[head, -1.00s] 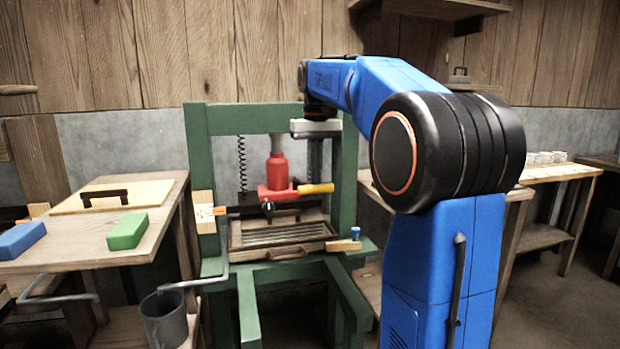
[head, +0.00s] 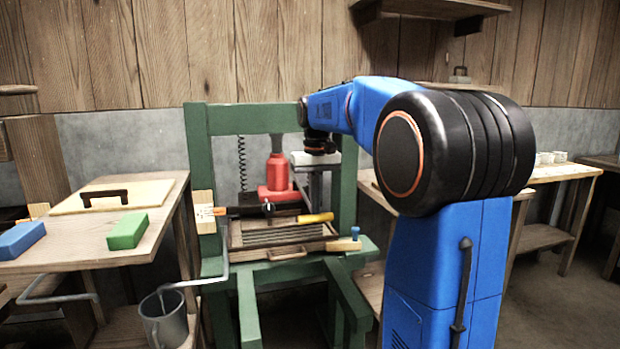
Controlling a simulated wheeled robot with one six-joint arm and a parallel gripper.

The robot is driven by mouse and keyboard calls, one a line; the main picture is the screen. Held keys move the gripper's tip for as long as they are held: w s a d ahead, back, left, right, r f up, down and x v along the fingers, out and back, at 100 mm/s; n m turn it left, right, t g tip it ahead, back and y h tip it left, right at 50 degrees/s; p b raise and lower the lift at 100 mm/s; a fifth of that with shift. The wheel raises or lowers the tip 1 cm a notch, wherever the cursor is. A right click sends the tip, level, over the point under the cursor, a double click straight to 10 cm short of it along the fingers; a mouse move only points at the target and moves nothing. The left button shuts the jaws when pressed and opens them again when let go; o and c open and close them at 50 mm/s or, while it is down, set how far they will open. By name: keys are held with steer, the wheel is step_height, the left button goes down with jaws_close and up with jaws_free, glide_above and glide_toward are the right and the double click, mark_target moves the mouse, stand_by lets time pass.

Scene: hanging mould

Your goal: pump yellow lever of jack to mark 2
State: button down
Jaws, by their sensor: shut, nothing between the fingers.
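The red jack (head: 278,178) stands upright inside the green press frame (head: 197,150). Its yellow lever (head: 316,218) sticks out to the right, low over the slatted mould. My gripper (head: 316,207) is shut and empty, pointing down, with its fingertips just above or on the yellow lever; I cannot tell whether they touch. A pale plate (head: 204,212) with small marks is on the left post, with an orange-tipped pointer (head: 219,211) beside it. The numbers on the plate are too small to read.
A wooden table on the left holds a green block (head: 127,231), a blue block (head: 21,238) and a board with a dark handle (head: 104,196). The frame's right post (head: 349,185) stands close to my gripper.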

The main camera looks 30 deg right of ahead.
steer(key=shift+f, duration=1.3)
step_height(320, 180, up, 13)
steer(key=shift+f, duration=6.7)
step_height(320, 180, up, 13)
steer(key=shift+r, duration=0.1)
